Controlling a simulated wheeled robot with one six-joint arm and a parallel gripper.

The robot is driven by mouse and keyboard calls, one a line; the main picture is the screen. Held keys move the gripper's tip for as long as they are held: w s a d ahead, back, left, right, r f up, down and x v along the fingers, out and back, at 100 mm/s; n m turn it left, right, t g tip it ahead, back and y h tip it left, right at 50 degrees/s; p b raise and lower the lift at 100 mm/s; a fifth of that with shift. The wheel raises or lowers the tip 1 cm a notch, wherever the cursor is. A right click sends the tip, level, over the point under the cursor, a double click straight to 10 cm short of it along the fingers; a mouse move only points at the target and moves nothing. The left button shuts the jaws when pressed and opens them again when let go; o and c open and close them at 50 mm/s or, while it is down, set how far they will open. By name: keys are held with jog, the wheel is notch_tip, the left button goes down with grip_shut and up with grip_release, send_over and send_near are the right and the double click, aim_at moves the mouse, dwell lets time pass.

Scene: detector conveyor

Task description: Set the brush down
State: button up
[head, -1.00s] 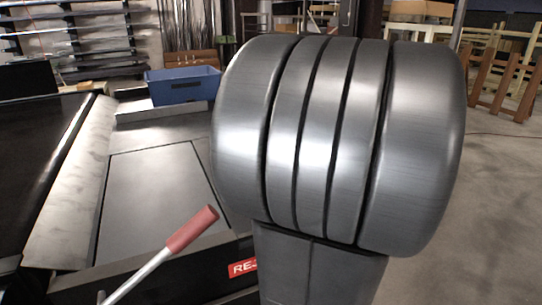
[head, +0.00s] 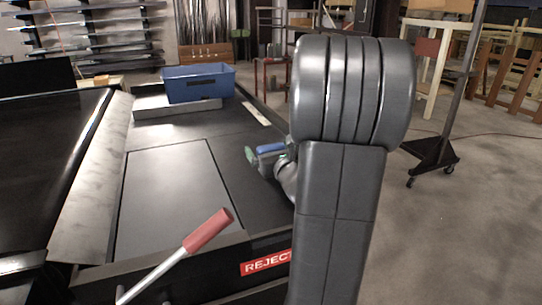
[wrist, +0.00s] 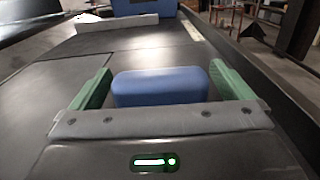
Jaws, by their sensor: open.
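The brush shows as a blue rounded block (wrist: 160,87) between the two green fingers of my gripper (wrist: 160,72) in the wrist view. In the head view a bit of its blue (head: 270,148) shows at my gripper (head: 254,154), low over the dark flat top right of the panel. My gripper is open, with a finger on each side of the brush. Any gap at the fingers is too small to judge. The brush's underside is hidden, so I cannot tell whether it touches the surface. My arm hides part of the gripper in the head view.
A blue bin (head: 199,84) stands at the back of the dark top (head: 228,130). A red-handled lever (head: 208,231) rises at the front, near a red reject label (head: 266,262). A black belt (head: 45,140) runs at left. The panel (head: 165,195) is clear.

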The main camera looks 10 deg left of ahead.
jog(key=shift+w+a, duration=0.3)
jog(key=shift+w, duration=0.1)
jog(key=c, duration=1.1)
notch_tip(320, 180, up, 10)
jog(key=shift+r+p, duration=0.1)
jog(key=shift+p, duration=0.45)
jog(key=shift+c, duration=0.2)
